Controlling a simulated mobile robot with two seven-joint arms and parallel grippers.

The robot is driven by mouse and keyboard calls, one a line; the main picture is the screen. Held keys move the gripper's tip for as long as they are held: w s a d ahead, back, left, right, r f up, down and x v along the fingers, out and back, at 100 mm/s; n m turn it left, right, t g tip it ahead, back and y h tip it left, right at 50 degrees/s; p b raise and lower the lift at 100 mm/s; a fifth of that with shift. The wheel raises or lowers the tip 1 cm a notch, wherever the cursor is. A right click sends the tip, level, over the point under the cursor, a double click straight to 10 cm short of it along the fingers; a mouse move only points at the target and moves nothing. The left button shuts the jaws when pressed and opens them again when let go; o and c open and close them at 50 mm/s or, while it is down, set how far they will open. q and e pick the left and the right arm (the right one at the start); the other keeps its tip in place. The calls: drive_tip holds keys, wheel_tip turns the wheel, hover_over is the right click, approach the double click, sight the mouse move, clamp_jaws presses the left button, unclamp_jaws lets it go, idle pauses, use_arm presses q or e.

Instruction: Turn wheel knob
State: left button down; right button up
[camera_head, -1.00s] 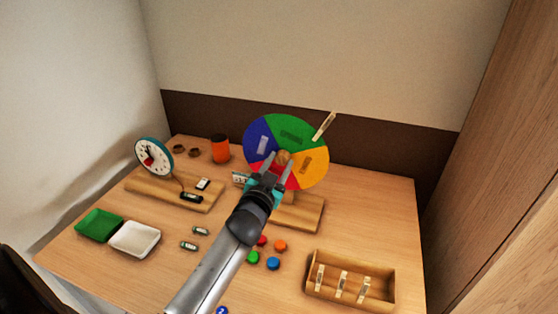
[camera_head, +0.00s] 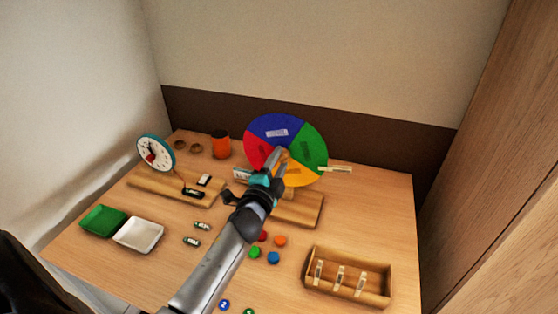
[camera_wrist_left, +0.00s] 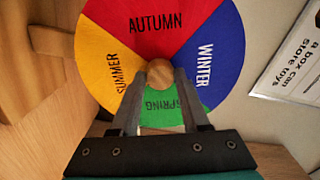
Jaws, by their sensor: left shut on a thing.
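The season wheel (camera_head: 270,131) stands upright on a wooden base (camera_head: 302,208) at the back of the table. In the head view its blue part is at the top, green right, yellow-orange low and red left. The wheel in the left wrist view (camera_wrist_left: 150,45) carries season names. My left gripper (camera_head: 277,162) is at the wheel's middle. In the wrist view its fingers close around the round wooden knob (camera_wrist_left: 164,90), which they partly cover. A pale strip (camera_head: 336,169) sticks out at the wheel's right edge. My right gripper is not in view.
A clock (camera_head: 155,153), an orange cup (camera_head: 221,146), green (camera_head: 103,221) and white (camera_head: 138,235) trays stand at the left. A wooden box (camera_head: 347,290) with upright pieces is front right. Several coloured discs lie before the wheel. The table's right side is mostly clear.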

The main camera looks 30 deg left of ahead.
use_arm(q)
drive_tip(key=shift+m, duration=1.6)
drive_tip(key=shift+c, duration=1.9)
unclamp_jaws()
drive_tip(key=v, duration=1.5)
drive_tip(key=shift+s+d, duration=0.1)
drive_tip(key=shift+d, duration=0.05)
